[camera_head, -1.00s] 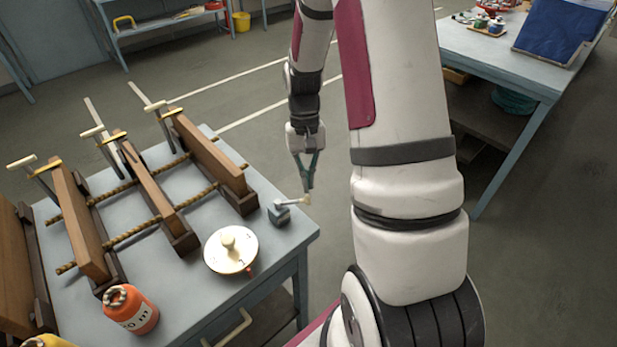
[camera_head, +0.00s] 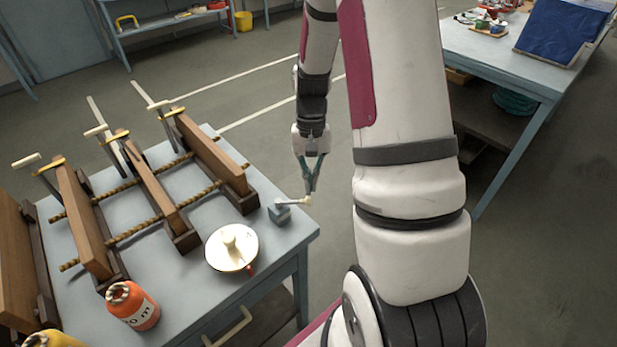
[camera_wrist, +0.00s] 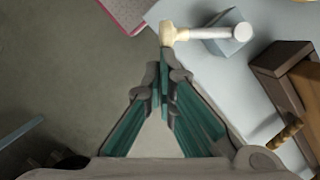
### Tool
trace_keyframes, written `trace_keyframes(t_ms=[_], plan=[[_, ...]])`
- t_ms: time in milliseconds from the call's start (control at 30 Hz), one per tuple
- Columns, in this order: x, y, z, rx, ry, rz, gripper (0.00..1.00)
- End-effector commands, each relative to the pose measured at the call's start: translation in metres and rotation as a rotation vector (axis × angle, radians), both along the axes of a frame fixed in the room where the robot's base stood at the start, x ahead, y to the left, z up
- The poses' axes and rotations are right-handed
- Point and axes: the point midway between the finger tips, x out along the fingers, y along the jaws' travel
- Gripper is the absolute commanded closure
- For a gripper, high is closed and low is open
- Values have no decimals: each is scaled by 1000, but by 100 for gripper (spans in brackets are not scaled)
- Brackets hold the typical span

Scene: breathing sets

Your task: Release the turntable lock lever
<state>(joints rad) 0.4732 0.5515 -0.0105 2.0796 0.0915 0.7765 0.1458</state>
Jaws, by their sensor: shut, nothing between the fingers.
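The lock lever (camera_head: 290,202) is a pale rod with a cream knob at its end. It comes out of a small blue-grey block (camera_head: 279,215) at the table's right corner, and the knob points right over the edge. My gripper (camera_head: 310,189) is shut and empty, pointing down, with its teal fingertips close to the knob. In the wrist view, the fingertips (camera_wrist: 165,60) are just below the cream knob (camera_wrist: 168,34), and the rod (camera_wrist: 205,33) runs right to the block. I cannot tell whether the fingertips touch the knob.
A white round disc with a knob (camera_head: 231,248) sits left of the block. A wooden frame with rope-like bars (camera_head: 150,210) fills the table's left.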

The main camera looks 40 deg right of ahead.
Motion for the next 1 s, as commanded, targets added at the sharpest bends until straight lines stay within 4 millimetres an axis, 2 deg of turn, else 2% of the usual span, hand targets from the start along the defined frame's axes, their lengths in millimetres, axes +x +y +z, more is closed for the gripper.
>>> trace_keyframes(t_ms=[367,800,1000], plan=[[-18,5,1,1,4,-258,100],[-42,25,1,1,3,-644,100],[-44,29,0,1,1,-714,100]])
